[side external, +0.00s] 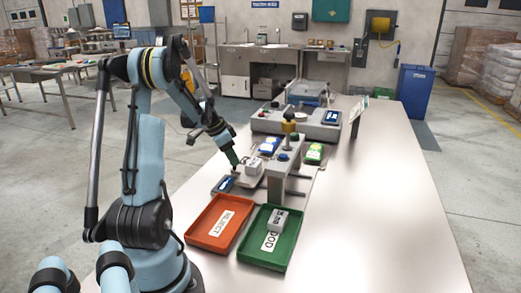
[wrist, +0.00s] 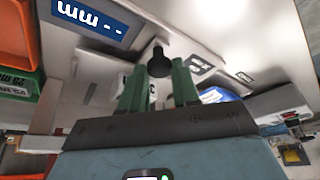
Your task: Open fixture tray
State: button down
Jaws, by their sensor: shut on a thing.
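My gripper (side external: 235,165) reaches down at the near left end of the grey fixture. In the wrist view its two green fingers (wrist: 157,76) stand on either side of a black round knob (wrist: 158,62), and the jaws are shut on it. The knob is mostly hidden by the fingers in the side view. The knob belongs to a pale grey fixture tray (wrist: 195,40). A small grey-white block (side external: 253,167) with dark marks stands just right of the gripper. How far the tray is out cannot be told.
A grey post-and-beam frame (side external: 280,167) stands close on the right. The table's right side is clear.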

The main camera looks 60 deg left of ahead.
jog(key=c, duration=0.8)
grip_release()
jog(key=shift+w+r+v, duration=0.2)
jog(key=shift+w+v, duration=0.25)
jog(key=shift+v, duration=1.45)
jog(key=shift+w+r+v, duration=0.15)
jog(key=shift+w+v, duration=0.25)
jog(key=shift+v, duration=1.55)
jog(key=shift+w+r+v, duration=0.2)
jog(key=shift+w+v, duration=0.25)
jog(key=shift+v, duration=1.45)
jog(key=shift+d, duration=0.1)
